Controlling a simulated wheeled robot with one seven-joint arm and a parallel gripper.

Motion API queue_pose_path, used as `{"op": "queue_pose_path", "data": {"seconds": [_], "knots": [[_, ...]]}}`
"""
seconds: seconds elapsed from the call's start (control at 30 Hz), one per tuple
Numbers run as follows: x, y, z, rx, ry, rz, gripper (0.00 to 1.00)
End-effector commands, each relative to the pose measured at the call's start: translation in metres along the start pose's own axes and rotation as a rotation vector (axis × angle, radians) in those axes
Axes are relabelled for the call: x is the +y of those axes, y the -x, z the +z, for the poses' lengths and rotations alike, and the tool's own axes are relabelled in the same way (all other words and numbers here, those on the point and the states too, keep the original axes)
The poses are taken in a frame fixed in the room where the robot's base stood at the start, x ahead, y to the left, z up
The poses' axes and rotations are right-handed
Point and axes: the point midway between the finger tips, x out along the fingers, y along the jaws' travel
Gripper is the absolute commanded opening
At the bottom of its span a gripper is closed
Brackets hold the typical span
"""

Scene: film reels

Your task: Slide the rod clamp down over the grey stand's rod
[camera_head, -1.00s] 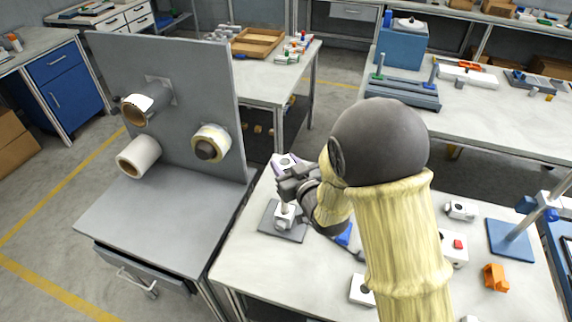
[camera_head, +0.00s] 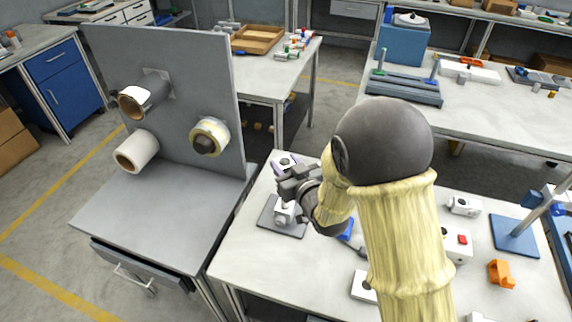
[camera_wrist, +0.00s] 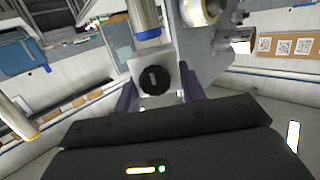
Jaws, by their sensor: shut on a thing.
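The grey stand has a flat dark grey base (camera_head: 268,216) near the left end of the front table. A white block (camera_head: 284,213) shows above the base, below my gripper. My gripper (camera_head: 282,169) is above the stand, with a purple finger visible beside a white clamp with a dark knob (camera_head: 285,160). In the wrist view, my fingers (camera_wrist: 160,92) are shut on this white rod clamp (camera_wrist: 140,69), its black knob facing the camera. A grey rod with a blue band (camera_wrist: 147,30) meets the clamp's upper edge there. The head view hides the rod, so I cannot tell how far it passes through.
A grey panel with film reels (camera_head: 207,138) stands on a bench to the left. A blue stand (camera_head: 513,236), an orange part (camera_head: 500,273) and several white blocks lie to the right. The table near the left front is clear.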

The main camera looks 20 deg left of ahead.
Motion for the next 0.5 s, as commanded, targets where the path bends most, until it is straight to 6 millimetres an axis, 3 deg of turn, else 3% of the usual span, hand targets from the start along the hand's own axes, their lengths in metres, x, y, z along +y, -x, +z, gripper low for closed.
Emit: {"op": "queue_pose_path", "data": {"seconds": [0.5], "knots": [[0.0, -0.003, 0.019, 0.001, 0.0, 0.001, 0.13]]}}
